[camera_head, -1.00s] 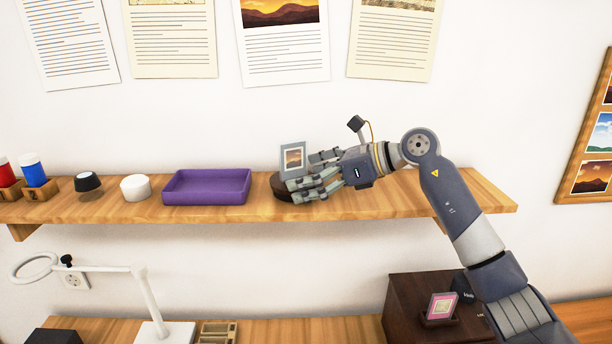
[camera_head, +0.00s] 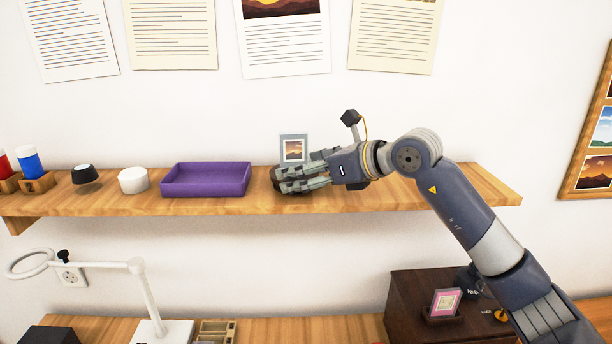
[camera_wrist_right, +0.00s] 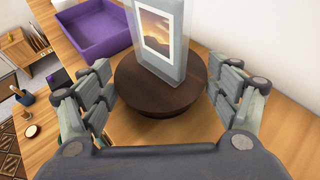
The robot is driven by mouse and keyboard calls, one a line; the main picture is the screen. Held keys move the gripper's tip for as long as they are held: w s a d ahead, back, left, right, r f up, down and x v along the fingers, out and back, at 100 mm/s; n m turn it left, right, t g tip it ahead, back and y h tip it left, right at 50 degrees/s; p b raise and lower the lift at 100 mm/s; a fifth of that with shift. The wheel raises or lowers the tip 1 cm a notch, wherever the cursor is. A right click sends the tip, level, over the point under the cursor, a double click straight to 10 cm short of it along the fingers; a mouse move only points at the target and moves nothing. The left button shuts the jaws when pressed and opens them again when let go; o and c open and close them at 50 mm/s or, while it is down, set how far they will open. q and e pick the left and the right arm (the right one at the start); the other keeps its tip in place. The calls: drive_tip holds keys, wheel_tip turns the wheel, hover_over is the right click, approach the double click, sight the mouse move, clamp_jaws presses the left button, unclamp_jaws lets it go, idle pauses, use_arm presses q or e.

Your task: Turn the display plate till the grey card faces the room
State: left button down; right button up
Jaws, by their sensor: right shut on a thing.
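The display plate is a dark brown round disc (camera_head: 275,180) on the wall shelf, also in the right wrist view (camera_wrist_right: 155,101). A grey-bordered card with a sunset picture (camera_head: 293,150) stands upright on it. That picture faces out toward my head camera and also shows in the right wrist view (camera_wrist_right: 158,35). The card's back is hidden. My right gripper (camera_head: 292,178) comes from the right at shelf height. It is shut on the plate, with fingers at both sides of its rim in the right wrist view (camera_wrist_right: 160,75). My left gripper is not in view.
The shelf's right part (camera_head: 470,188) is clear. Below are a lamp (camera_head: 148,290) and a brown box (camera_head: 410,295) with a pink card (camera_head: 445,302).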

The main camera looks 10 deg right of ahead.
drive_tip(key=shift+r+m+t, duration=0.15)
drive_tip(key=shift+m+t, duration=0.15)
drive_tip(key=o, duration=1)
drive_tip(key=shift+a, duration=0.1)
drive_tip(key=v, duration=1.2)
drive_tip(key=shift+a, duration=0.15)
drive_tip(key=shift+s+h, duration=0.1)
drive_tip(key=shift+h, duration=0.2)
